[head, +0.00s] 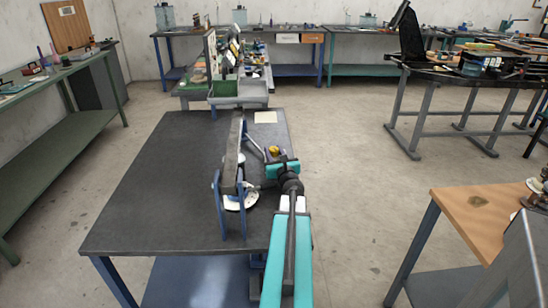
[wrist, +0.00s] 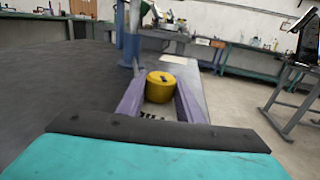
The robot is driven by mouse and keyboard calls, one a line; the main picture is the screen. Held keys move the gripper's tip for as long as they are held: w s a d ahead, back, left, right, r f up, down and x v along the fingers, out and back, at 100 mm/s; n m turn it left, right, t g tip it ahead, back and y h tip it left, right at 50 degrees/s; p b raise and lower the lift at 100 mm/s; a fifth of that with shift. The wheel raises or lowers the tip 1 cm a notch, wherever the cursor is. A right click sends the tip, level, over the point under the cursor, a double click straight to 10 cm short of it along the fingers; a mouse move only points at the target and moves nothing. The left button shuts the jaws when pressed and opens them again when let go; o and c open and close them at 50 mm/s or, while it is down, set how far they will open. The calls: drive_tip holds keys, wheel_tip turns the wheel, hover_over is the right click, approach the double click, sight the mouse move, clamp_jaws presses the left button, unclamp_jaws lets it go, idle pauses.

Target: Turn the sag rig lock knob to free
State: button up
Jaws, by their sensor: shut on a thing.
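The yellow lock knob (head: 274,150) is on the right side of the black bench top, beside the sag rig. In the wrist view the knob (wrist: 164,90) is a round yellow cap with a small dark mark on top. My gripper (wrist: 160,96) has its two purple fingers on either side of the knob and is shut on it. In the head view my gripper (head: 275,156) is partly hidden by my teal wrist. The sag rig (head: 233,160) has blue uprights and a long dark beam, with a white round dial (head: 242,197) low beside it.
The black bench top (head: 150,190) is clear on its left side. A pale sheet (head: 265,117) lies at the back right corner. Grey and green bins (head: 238,90) stand behind the bench. A wooden-topped table (head: 480,215) stands to the right across open floor.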

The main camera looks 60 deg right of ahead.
sight(273, 149)
drive_tip(key=shift+a+h+b, duration=0.1)
drive_tip(key=shift+h+b, duration=0.2)
idle(0.4)
drive_tip(key=o, duration=1)
drive_tip(key=shift+o, duration=0.2)
drive_tip(key=shift+r, duration=0.1)
drive_tip(key=shift+r+p, duration=0.4)
drive_tip(key=shift+r, duration=1.15)
drive_tip(key=shift+s+a+r, duration=0.1)
drive_tip(key=shift+a+r, duration=0.1)
drive_tip(key=shift+w+a+r+v, duration=0.1)
drive_tip(key=shift+v, duration=0.75)
drive_tip(key=shift+w+a+r+v, duration=0.1)
drive_tip(key=shift+v, duration=0.75)
drive_tip(key=shift+w+a+r+v, duration=0.1)
drive_tip(key=shift+r+v, duration=0.05)
drive_tip(key=shift+v, duration=0.65)
drive_tip(key=shift+a+p, duration=0.1)
drive_tip(key=shift+p, duration=0.55)
